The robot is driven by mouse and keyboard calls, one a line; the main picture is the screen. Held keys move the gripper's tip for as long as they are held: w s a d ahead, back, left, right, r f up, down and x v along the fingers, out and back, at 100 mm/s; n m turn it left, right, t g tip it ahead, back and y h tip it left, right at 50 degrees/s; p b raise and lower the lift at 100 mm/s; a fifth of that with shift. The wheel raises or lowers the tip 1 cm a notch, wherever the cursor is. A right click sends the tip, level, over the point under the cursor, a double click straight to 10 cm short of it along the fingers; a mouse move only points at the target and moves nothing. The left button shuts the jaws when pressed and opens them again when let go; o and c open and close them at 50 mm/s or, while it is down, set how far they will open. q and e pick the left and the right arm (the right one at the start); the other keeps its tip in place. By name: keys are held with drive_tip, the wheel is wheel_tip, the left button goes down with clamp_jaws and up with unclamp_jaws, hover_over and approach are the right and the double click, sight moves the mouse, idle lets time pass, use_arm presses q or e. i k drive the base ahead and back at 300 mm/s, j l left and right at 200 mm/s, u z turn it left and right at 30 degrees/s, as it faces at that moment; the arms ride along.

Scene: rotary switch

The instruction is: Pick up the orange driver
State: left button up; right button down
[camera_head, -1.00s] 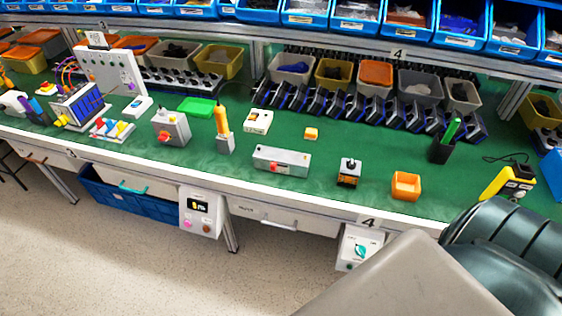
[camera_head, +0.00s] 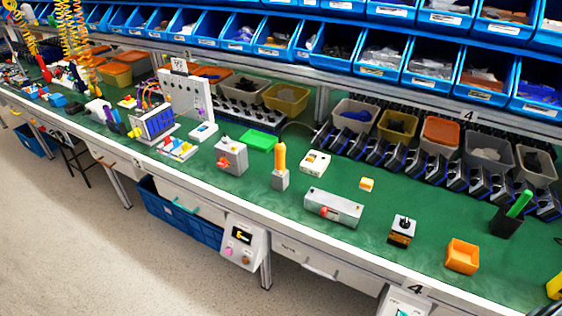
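The orange driver (camera_head: 281,156) stands upright in a small grey holder (camera_head: 280,180) on the green workbench top (camera_head: 320,175). Its orange handle points up, and its lower part is hidden in the holder. Neither of my grippers shows in the head view, so nothing is seen touching the driver.
A grey box with a red knob (camera_head: 231,157) stands left of the driver, and a long grey box (camera_head: 333,208) stands in front to the right. A white device (camera_head: 314,162) and a green tray (camera_head: 259,140) lie close behind.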

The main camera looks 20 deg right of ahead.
sight(280, 149)
drive_tip(key=i+l+z, duration=0.6)
drive_tip(key=z, duration=0.15)
drive_tip(key=i+l+z, duration=0.15)
drive_tip(key=i+z, duration=0.2)
drive_tip(key=i, duration=0.1)
